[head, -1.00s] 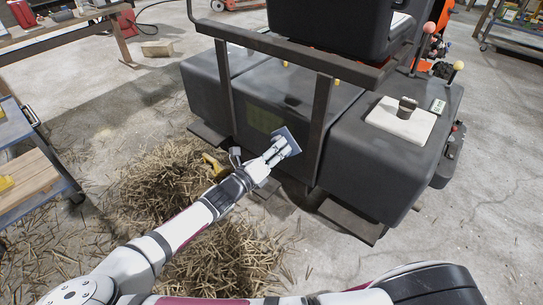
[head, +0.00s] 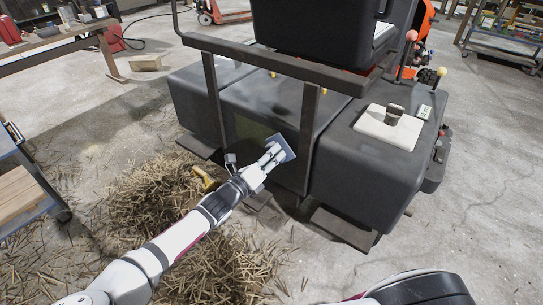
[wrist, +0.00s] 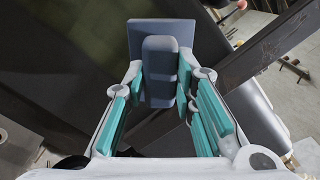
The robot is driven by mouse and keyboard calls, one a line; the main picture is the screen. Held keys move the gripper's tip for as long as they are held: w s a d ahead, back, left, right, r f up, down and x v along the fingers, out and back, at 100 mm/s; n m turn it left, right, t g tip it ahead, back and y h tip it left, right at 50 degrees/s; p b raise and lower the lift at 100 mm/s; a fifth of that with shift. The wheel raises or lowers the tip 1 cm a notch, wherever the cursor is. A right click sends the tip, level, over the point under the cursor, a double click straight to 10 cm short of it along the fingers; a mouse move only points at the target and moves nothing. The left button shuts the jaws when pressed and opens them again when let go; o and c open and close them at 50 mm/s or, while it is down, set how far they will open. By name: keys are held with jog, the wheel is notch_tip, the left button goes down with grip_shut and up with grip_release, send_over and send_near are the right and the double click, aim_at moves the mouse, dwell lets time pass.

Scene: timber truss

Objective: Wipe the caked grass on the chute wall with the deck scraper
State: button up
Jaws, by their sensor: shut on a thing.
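My gripper (head: 268,160) is shut on the deck scraper (head: 283,147), a flat blue-grey plate with a block handle. In the wrist view the scraper (wrist: 160,35) stands out ahead, its handle between the teal finger pads of my gripper (wrist: 160,95). The caked grass (head: 252,128) is a dull green patch on the dark wall of the machine, left of the scraper. In the wrist view a greenish surface (wrist: 90,35) lies behind and left of the plate. I cannot tell whether the plate touches the wall.
Dark upright bars (head: 309,135) of the machine's frame stand close to the scraper. A straw heap (head: 155,195) lies on the floor at left, with a yellow object (head: 206,178) beside my arm. A white board (head: 388,127) lies on the machine's top right.

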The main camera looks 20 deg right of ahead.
aim_at(266, 148)
jog(key=shift+p+x, duration=0.4)
jog(key=shift+x, duration=0.55)
jog(key=shift+w, duration=0.1)
jog(key=shift+w+a, duration=1.05)
jog(key=shift+w, duration=0.2)
jog(key=shift+w+a, duration=0.55)
jog(key=shift+w, duration=0.25)
jog(key=shift+w+a, duration=0.5)
jog(key=shift+w, duration=0.35)
jog(key=shift+w+a, duration=0.95)
jog(key=shift+w, duration=0.2)
jog(key=shift+w+a+b, duration=0.4)
jog(key=shift+w+a, duration=0.05)
jog(key=shift+w, duration=0.3)
jog(key=shift+w+a+b, duration=0.4)
jog(key=shift+w+a, duration=0.05)
jog(key=shift+w, duration=0.35)
jog(key=shift+w+a+b, duration=0.8)
jog(key=shift+w+a, duration=0.3)
jog(key=shift+w, duration=0.2)
jog(key=shift+w+a+b, duration=0.8)
jog(key=shift+w+a, duration=0.25)
jog(key=shift+w, duration=0.3)
jog(key=shift+d, duration=0.1)
jog(key=shift+p, duration=0.3)
